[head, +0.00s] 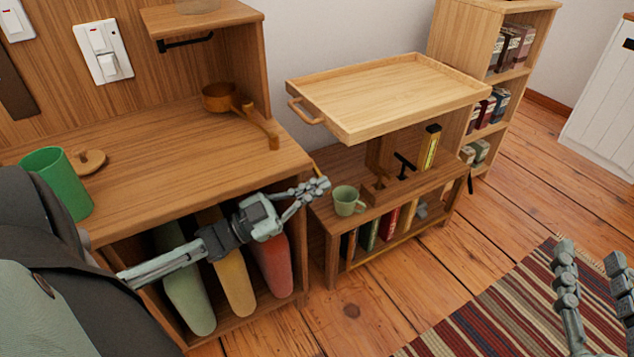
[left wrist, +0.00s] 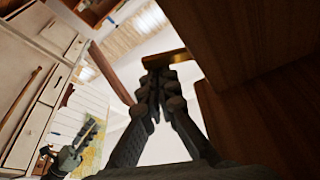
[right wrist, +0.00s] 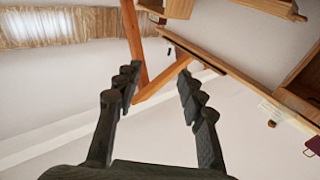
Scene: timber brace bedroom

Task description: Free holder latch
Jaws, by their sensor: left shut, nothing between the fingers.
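A small brass-coloured bar, possibly the latch, shows in the left wrist view (left wrist: 170,58) at my fingertips; in the head view a thin ochre piece (head: 317,168) stands just above them. My left gripper (head: 320,187) is shut and empty beside the right front corner of the wooden desk (head: 150,140). Its closed fingertips also show in the left wrist view (left wrist: 158,72), right by the bar; I cannot tell whether they touch. Green, yellow and red upright panels (head: 272,267) stand in the compartment below. My right gripper (head: 590,255) is open and empty above the striped rug (head: 490,315).
A wooden tray (head: 400,95) sits above a low bench (head: 330,225) holding a pale green mug (head: 346,199). A green cup (head: 60,185), a wooden lid (head: 90,160) and a brown ladle-like piece (head: 222,97) are on the desk. Open floor (head: 360,310) lies in front.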

